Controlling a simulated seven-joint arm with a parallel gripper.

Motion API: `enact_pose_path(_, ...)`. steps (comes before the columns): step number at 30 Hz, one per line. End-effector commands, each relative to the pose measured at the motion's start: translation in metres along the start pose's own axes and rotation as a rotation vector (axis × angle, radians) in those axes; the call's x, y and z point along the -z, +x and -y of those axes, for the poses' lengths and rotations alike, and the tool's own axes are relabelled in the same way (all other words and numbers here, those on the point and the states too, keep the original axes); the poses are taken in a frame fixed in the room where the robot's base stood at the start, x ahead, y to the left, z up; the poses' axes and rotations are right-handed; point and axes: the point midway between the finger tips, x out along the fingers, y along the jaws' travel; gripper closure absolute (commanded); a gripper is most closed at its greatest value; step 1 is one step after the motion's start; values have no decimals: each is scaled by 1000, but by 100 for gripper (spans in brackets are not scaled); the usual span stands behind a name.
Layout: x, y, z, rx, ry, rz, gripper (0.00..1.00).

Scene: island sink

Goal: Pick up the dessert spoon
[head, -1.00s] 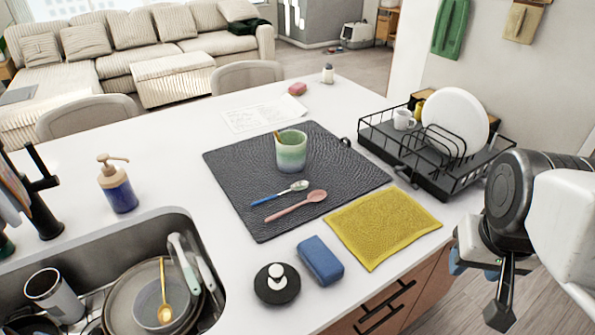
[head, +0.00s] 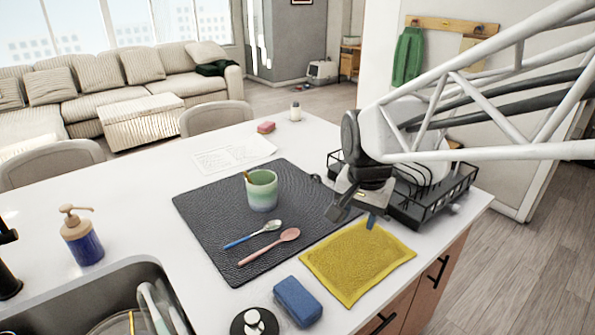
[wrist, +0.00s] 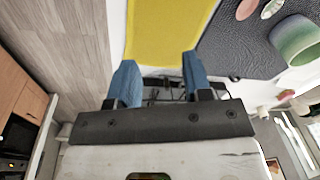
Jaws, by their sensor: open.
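Two spoons lie side by side on the dark textured mat (head: 205,205). One spoon (head: 252,235) has a blue handle and a pale bowl; the other (head: 268,247) is pink. I cannot tell which is the dessert spoon. In the wrist view, parts of the pink spoon (wrist: 246,9) and the pale bowl (wrist: 271,8) show at the top edge. My gripper (head: 362,214) is above the counter near the mat's right side, right of the spoons and apart from them. In the wrist view its blue-tipped fingers (wrist: 159,68) are spread and empty.
A green-white cup (head: 262,192) stands on the mat behind the spoons. A yellow cloth (head: 357,262) lies to the right, a blue sponge (head: 298,301) in front. A black dish rack (head: 432,208) stands beside my gripper. The sink (head: 70,300) is at lower left.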

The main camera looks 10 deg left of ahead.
Motion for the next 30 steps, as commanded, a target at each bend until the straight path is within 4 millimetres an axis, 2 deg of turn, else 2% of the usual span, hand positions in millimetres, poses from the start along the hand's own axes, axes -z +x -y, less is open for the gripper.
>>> enact_pose_path(1, 4, 6, 16, -4, 16, 9, 54)
enact_pose_path(6, 16, 24, 66, -14, 94, 31, 54)
enact_pose_path(15, 24, 64, 158, -40, 233, 61, 54)
enact_pose_path(24, 12, 113, 247, -75, 365, 83, 54)
enact_pose_path(30, 3, 135, 283, -91, 422, 88, 54)
